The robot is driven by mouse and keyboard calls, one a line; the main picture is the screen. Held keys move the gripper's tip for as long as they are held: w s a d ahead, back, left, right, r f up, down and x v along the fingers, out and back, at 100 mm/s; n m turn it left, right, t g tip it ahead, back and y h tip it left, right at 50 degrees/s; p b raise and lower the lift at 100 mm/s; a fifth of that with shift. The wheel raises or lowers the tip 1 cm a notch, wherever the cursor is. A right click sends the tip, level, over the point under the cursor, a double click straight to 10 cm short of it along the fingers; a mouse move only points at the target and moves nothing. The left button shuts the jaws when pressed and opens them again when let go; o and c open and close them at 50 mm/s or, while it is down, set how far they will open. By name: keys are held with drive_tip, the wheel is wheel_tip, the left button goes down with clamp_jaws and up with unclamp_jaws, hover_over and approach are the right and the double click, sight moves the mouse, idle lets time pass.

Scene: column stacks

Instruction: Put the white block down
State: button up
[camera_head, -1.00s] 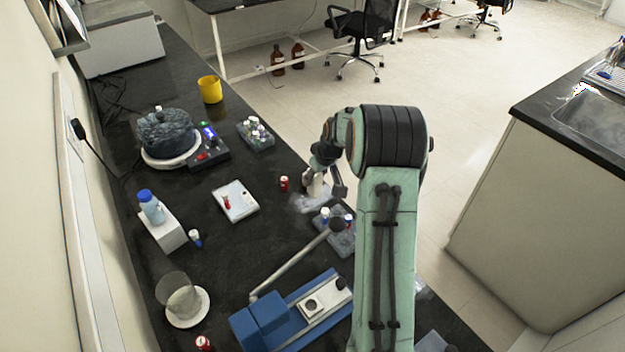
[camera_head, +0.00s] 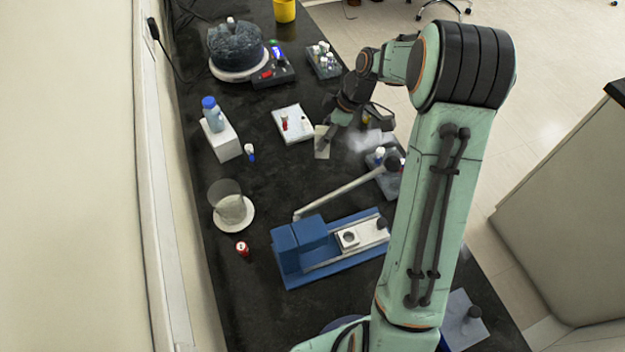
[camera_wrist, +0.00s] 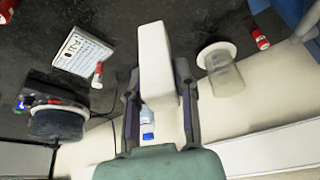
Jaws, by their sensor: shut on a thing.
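The white block (camera_wrist: 158,55) is between the fingers of my gripper (camera_wrist: 158,85) in the wrist view, which is shut on it. In the head view the block (camera_head: 322,141) shows as a pale, upright piece at my gripper (camera_head: 338,128), partly covered by the fingers. It appears to be held over the dark bench, just right of a small white plate (camera_head: 292,112). The gap between the block's lower end and the bench cannot be told.
A blue-capped bottle (camera_head: 212,116) stands on another white block (camera_head: 227,147) at left. A beaker on a white disc (camera_head: 246,222), a blue device (camera_head: 300,245) with a raised lever and a vial rack (camera_head: 323,62) surround a bare dark bench area.

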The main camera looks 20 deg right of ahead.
drive_tip(key=shift+n, duration=0.3)
drive_tip(key=x, duration=0.8)
drive_tip(key=shift+s+d+f, duration=0.15)
drive_tip(key=shift+s+d, duration=0.1)
drive_tip(key=shift+s, duration=0.2)
drive_tip(key=shift+f, duration=1.85)
drive_tip(key=o, duration=0.9)
drive_tip(key=shift+f, duration=0.15)
drive_tip(key=shift+o, duration=0.2)
